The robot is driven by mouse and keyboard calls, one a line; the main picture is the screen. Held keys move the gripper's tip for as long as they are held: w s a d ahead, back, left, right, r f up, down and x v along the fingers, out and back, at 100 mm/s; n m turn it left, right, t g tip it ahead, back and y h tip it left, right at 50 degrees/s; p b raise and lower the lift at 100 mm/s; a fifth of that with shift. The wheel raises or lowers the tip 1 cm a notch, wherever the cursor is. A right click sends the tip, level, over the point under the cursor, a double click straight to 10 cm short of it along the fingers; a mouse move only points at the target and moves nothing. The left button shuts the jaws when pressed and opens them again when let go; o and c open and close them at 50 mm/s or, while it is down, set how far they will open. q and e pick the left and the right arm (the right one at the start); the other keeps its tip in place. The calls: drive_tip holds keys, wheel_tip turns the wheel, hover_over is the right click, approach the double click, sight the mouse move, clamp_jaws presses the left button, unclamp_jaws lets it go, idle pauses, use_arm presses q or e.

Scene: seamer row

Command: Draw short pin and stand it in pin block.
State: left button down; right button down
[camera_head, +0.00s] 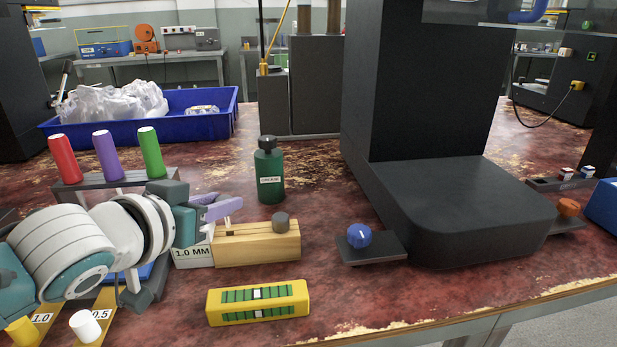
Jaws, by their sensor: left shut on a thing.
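My left gripper (222,211), with pale purple fingers on a teal wrist, reaches in from the left. It is shut at the left end of a wooden pin block (258,248). A small thin brown piece, which looks like the short pin (228,222), shows at the fingers, just over the block's top. The fingers hide most of it, and I cannot tell whether it sits in a hole. A dark grey round-topped piece (281,219) stands on the block's right part. My right gripper is not in view.
A white 1.0 MM block (193,252) adjoins the pin block. A green bottle (268,172) stands behind; a yellow gauge (257,303) lies in front. Red, purple and green cylinders (106,155) stand at left. A blue knob (359,235) and a dark machine (460,205) are at right.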

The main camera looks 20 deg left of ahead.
sight(226, 220)
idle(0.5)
use_arm(q)
drive_tip(key=shift+f+b, duration=1)
drive_tip(key=shift+f, duration=0.6)
drive_tip(key=shift+r, duration=0.1)
drive_tip(key=shift+r+p, duration=1.15)
drive_tip(key=shift+p, duration=0.25)
drive_tip(key=shift+p, duration=0.55)
idle(0.8)
drive_tip(key=shift+f+b, duration=1)
drive_tip(key=shift+f, duration=0.3)
